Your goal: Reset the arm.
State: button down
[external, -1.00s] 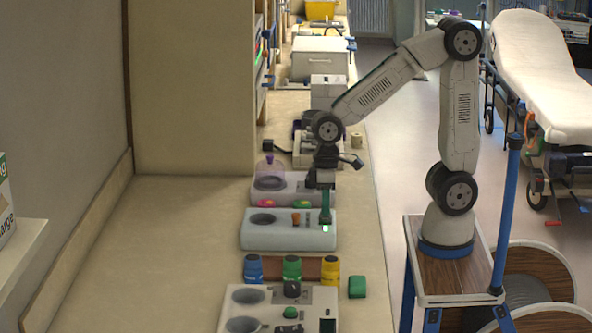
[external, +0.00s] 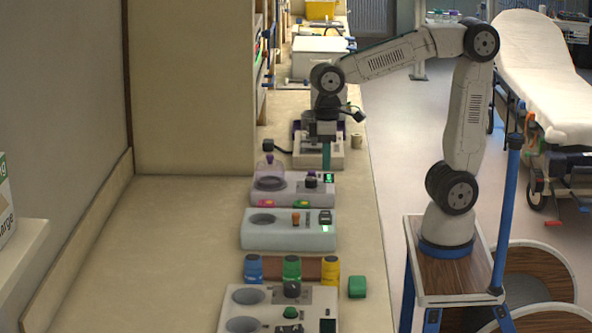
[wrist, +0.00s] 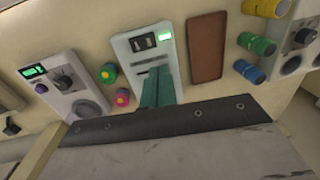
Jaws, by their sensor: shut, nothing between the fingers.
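My gripper (external: 326,156) has narrow teal fingers pointing straight down, shut with nothing between them. The fingers also show in the wrist view (wrist: 158,86), closed together against the white unit (wrist: 125,46) with a lit green display. My arm is raised and bent, reaching left over the counter.
Blue (external: 253,268), green (external: 291,268) and yellow (external: 330,270) bottles stand by a brown pad (external: 311,264). A green block (external: 357,287) lies near the counter edge. A larger unit (external: 260,298) sits in front. The counter's left side (external: 160,260) is clear. A stretcher (external: 545,75) stands at right.

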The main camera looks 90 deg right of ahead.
jog(key=shift+r, duration=0.1)
dwell(0.4)
jog(key=s+d+f, duration=0.2)
jog(key=s+d, duration=0.3)
jog(key=s, duration=0.3)
jog(key=s+d+f+t+h, duration=0.1)
jog(key=s+d+f, duration=0.1)
jog(key=s+d, duration=0.4)
jog(key=s, duration=0.3)
jog(key=shift+s+d+f, duration=0.15)
jog(key=shift+d+f, duration=0.05)
jog(key=shift+f, duration=0.2)
dwell(1.5)
